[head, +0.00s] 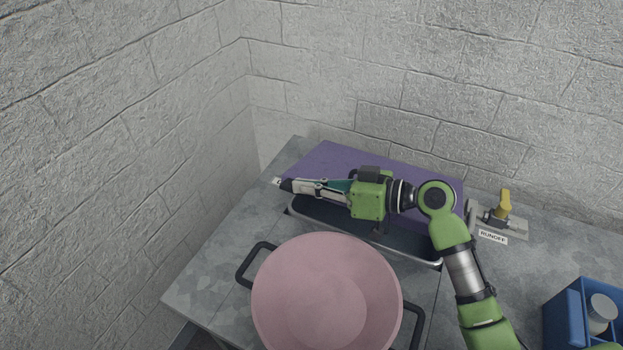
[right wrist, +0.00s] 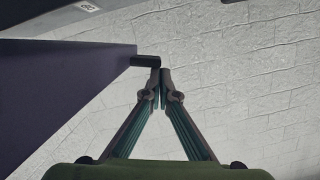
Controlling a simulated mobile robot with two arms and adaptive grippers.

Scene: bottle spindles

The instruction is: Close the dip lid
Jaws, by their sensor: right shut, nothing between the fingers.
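The purple dip lid (head: 325,160) stands raised along the back of the dip, partly hidden behind my right gripper and arm. The dip (head: 300,212) is a sunken basin with a metal rim and a dark inside, in front of the lid. My right gripper (head: 285,185) is shut and empty, pointing left across the lid and over the dip. In the right wrist view the lid (right wrist: 60,85) fills the left side. A short dark peg (right wrist: 145,61) at its edge is close to the shut fingertips (right wrist: 162,75); I cannot tell whether they touch. My left gripper is not in view.
A large pink pot (head: 325,295) with dark handles stands in front of the dip. A yellow-handled valve (head: 504,205) with a RUNOFF label (head: 492,237) is at the right. A blue crate (head: 570,315) holds a white-topped container (head: 601,308). Brick walls close the left and back.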

